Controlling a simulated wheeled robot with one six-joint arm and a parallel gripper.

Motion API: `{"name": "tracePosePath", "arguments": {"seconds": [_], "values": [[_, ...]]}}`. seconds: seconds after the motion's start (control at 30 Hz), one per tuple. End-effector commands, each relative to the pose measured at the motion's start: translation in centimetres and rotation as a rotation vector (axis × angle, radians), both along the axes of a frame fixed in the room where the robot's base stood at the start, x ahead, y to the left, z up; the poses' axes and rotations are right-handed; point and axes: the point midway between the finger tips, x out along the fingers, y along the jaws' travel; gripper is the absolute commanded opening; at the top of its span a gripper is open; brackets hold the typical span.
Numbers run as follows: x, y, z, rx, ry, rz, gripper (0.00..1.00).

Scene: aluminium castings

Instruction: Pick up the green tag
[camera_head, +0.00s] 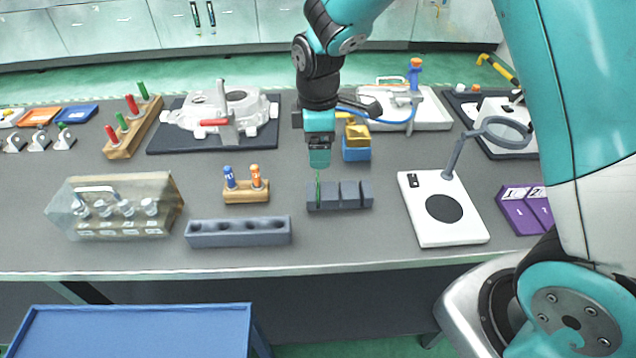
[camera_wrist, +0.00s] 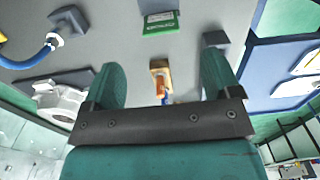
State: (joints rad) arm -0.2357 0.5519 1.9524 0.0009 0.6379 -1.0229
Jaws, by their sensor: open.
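The green tag (camera_head: 318,189) stands edge-on as a thin upright strip at the left end of a dark grey slotted block (camera_head: 354,195). In the wrist view the green tag (camera_wrist: 160,22) shows its face with pale lettering, near the top edge. My gripper (camera_head: 319,162) hangs just above the left end of the block, apart from the tag. In the wrist view my gripper (camera_wrist: 163,65) has its two green fingers spread wide, with nothing held between them. The tag's lower part is hidden in the block.
A wooden stand (camera_head: 246,196) with blue and orange pegs and a grey holed block (camera_head: 238,233) lie to the left. A yellow-and-blue block (camera_head: 356,152) stands behind. A white magnifier base (camera_head: 442,235) is to the right. Bare table lies in front of the slotted block.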

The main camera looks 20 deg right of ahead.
Motion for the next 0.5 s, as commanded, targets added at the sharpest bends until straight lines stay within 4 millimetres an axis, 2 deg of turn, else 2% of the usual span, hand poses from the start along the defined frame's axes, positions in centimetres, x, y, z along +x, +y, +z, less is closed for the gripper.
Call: {"name": "tracePosePath", "arguments": {"seconds": [0.1, 0.37, 0.5], "values": [[-0.1, 0.0, -2.0, -0.001, 0.004, -0.001, 0.83], [-0.1, 0.0, -4.0, 0.0, 0.003, -0.001, 0.83], [-0.1, 0.1, -6.1, 0.0, 0.005, -0.001, 0.83]]}}
